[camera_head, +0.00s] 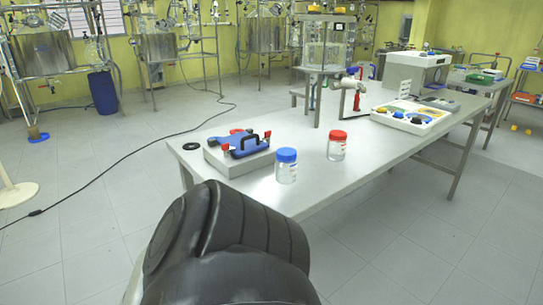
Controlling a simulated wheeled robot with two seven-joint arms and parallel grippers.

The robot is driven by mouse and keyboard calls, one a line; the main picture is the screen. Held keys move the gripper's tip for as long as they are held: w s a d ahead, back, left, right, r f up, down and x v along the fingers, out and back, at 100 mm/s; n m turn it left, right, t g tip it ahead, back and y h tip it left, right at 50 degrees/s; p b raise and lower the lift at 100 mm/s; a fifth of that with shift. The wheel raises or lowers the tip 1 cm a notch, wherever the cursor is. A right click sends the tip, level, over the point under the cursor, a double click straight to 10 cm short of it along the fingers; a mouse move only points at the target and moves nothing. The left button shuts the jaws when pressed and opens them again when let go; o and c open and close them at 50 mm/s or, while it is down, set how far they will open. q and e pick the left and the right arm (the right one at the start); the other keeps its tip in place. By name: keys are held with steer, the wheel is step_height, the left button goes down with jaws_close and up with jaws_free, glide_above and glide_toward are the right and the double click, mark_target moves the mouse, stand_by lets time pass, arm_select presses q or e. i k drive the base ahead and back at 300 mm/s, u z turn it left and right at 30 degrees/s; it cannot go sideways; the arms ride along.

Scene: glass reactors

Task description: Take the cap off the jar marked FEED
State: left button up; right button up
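Two clear glass jars stand upright on the long grey table (385,152). The nearer jar (286,174) has a blue cap (286,154) on it. The other jar (337,151), a little to the right and farther back, has a red cap (338,135) on it. Each jar seems to bear a pale label, too small to read, so I cannot tell which is marked FEED. A dark link of my own arm fills the bottom middle, in front of the table's near end. Neither of my grippers shows.
A grey block with a blue clamp-like device (246,143) sits left of the jars, beside a black ring (191,146). A cable (110,165) crosses the floor.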

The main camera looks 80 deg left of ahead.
mark_target(286, 173)
steer(key=u, duration=0.65)
steer(key=i, duration=1.7)
steer(key=u, duration=2.75)
